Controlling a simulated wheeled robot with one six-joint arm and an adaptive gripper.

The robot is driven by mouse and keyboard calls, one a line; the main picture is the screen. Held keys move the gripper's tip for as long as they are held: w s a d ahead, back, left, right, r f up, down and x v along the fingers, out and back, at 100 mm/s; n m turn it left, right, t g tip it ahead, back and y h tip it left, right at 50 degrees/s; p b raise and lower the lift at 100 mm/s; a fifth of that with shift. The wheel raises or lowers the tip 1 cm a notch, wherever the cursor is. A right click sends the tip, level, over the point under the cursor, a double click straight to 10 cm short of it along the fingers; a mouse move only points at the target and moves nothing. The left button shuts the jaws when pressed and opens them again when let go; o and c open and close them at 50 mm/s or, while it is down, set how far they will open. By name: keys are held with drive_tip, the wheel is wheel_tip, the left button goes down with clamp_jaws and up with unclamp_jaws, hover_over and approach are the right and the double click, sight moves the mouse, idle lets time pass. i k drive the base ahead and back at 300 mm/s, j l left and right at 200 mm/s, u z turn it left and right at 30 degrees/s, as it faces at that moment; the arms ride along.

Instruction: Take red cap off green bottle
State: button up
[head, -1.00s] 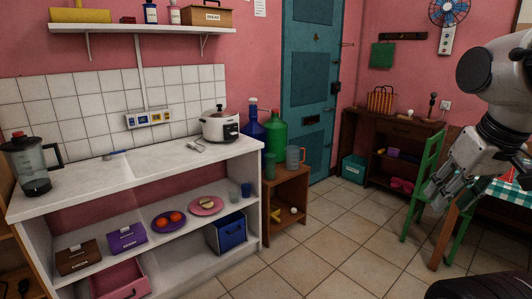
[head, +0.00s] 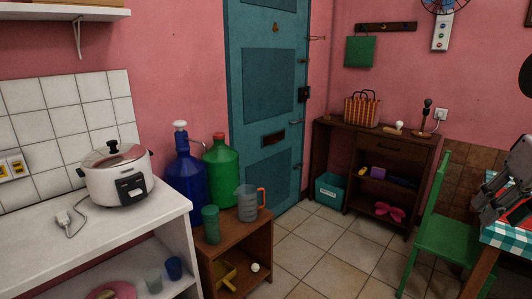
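The green bottle (head: 222,172) is a large jug standing upright at the back of a small wooden stand, near the blue door. Its red cap (head: 218,136) sits on its neck. A blue bottle (head: 184,172) with a white top stands close on its left and partly overlaps it. A clear pitcher with an orange handle (head: 247,203) and a green tumbler (head: 211,224) stand in front and hide its lower part. My gripper (head: 503,200) is at the right edge, partly cut off, far from the bottle and over the checked table; its finger opening is unclear.
The wooden stand (head: 249,233) holds a yellow item and a white ball below. A white counter (head: 130,222) with a rice cooker (head: 117,178) is at left. A green chair (head: 447,238) and checked table (head: 505,240) are at right. Tiled floor (head: 330,252) between is clear.

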sight(217, 135)
drive_tip(key=i+u, duration=0.25)
drive_tip(key=i, duration=0.2)
drive_tip(key=i+l+u, duration=0.25)
drive_tip(key=i, duration=0.25)
drive_tip(key=i+l+u, duration=0.25)
drive_tip(key=i, duration=0.2)
drive_tip(key=i+l+u, duration=1.05)
drive_tip(key=l, duration=0.25)
